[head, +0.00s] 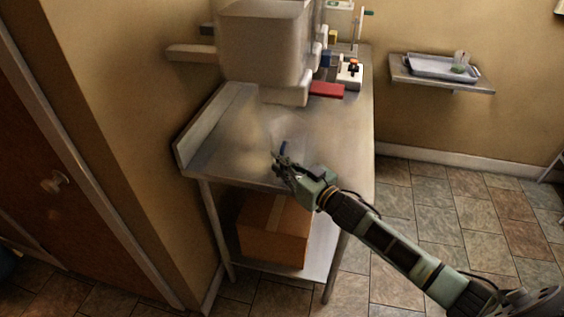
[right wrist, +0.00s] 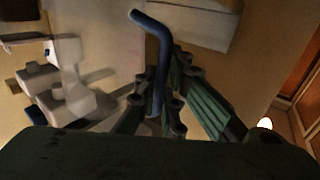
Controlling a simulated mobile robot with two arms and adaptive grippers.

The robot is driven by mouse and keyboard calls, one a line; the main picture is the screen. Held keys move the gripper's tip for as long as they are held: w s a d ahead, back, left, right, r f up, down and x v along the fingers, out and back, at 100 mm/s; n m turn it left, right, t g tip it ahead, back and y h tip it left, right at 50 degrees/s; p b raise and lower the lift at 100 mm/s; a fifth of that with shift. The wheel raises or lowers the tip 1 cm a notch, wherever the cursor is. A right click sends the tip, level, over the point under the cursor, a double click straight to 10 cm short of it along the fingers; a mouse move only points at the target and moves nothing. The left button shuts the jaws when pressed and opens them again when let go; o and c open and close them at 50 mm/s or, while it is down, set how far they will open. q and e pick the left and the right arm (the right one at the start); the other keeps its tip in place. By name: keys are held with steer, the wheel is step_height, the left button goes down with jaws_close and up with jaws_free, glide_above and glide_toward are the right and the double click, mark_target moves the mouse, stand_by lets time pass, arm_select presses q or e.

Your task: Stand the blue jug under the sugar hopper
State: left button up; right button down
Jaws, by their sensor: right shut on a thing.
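The blue jug shows mainly as its blue handle (head: 283,148), just above the front part of the steel table. Its body is hard to make out and looks clear or very pale. My right gripper (head: 279,163) is shut on the handle. In the right wrist view the bent blue handle (right wrist: 158,58) stands between the green fingers (right wrist: 160,112). The sugar hopper (head: 264,45) is a big pale bin at the back of the table, with a pale spout block (head: 285,95) beneath it. The jug is in front of the spout, not under it. My left gripper is not in view.
The steel table (head: 220,140) has a raised left edge and clear room in its middle. A red piece (head: 327,90) sticks out right of the spout, with a white control box (head: 350,74) beyond. A cardboard box (head: 274,230) sits on the lower shelf. A wall shelf holds a tray (head: 432,66).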

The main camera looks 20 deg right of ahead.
steer(key=c, duration=1.9)
jaws_free()
steer(key=shift+f, duration=0.1)
steer(key=shift+o, duration=0.2)
steer(key=b+v, duration=0.1)
steer(key=v, duration=1.1)
steer(key=shift+b, duration=0.35)
